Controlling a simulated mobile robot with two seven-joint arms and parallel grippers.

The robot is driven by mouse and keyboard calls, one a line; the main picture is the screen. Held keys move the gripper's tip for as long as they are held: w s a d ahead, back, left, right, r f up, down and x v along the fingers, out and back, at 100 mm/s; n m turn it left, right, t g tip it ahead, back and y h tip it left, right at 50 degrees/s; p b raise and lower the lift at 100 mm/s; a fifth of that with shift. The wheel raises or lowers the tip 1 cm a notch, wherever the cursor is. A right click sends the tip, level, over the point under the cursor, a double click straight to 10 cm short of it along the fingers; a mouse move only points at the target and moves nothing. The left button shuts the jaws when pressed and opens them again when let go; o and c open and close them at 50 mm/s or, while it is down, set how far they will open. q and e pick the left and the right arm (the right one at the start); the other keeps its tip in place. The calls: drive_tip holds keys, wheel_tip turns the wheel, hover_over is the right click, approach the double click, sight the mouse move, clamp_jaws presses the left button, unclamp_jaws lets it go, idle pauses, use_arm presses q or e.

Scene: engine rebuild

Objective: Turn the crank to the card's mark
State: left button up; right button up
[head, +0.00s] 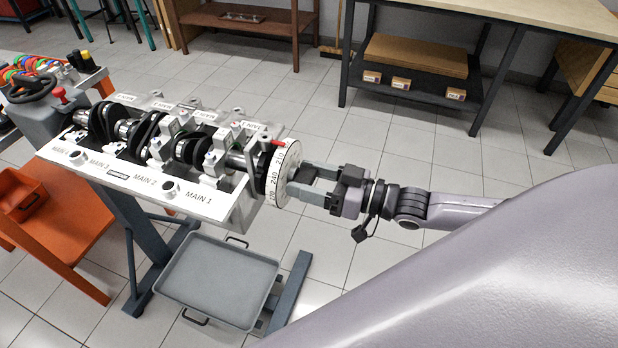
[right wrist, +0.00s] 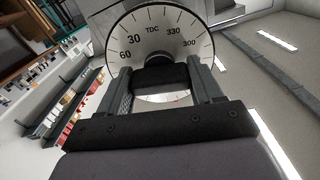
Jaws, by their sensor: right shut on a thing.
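The crankshaft (head: 185,148) lies in the silver engine block (head: 130,180), with white labels such as MAIN 1 and MAIN 2. A white degree wheel (head: 287,172) is on its right end, showing 210, 240 and 270 on the rim. A red pointer (head: 277,143) sits by the wheel's top edge. In the right wrist view the wheel (right wrist: 150,40) shows 60, 30, TDC, 330 and 300. My right gripper (head: 303,183) is shut on a dark block, the crank hub (right wrist: 160,75), at the wheel's face. My left gripper is out of view. I cannot make out the card.
A grey drip tray (head: 220,282) sits low under the block's stand. An orange bench with an orange bin (head: 22,195) is at the left. A workbench (head: 500,22) with small boxes on its lower shelf stands at the back. The tiled floor right of the stand is clear.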

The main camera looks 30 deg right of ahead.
drive_tip(key=shift+f, duration=0.15)
drive_tip(key=n+p, duration=0.1)
drive_tip(key=n, duration=0.1)
drive_tip(key=shift+n, duration=0.4)
drive_tip(key=n+p, duration=0.1)
drive_tip(key=n, duration=0.6)
drive_tip(key=shift+f, duration=0.1)
drive_tip(key=shift+n, duration=1.9)
drive_tip(key=shift+d, duration=0.1)
drive_tip(key=o, duration=1)
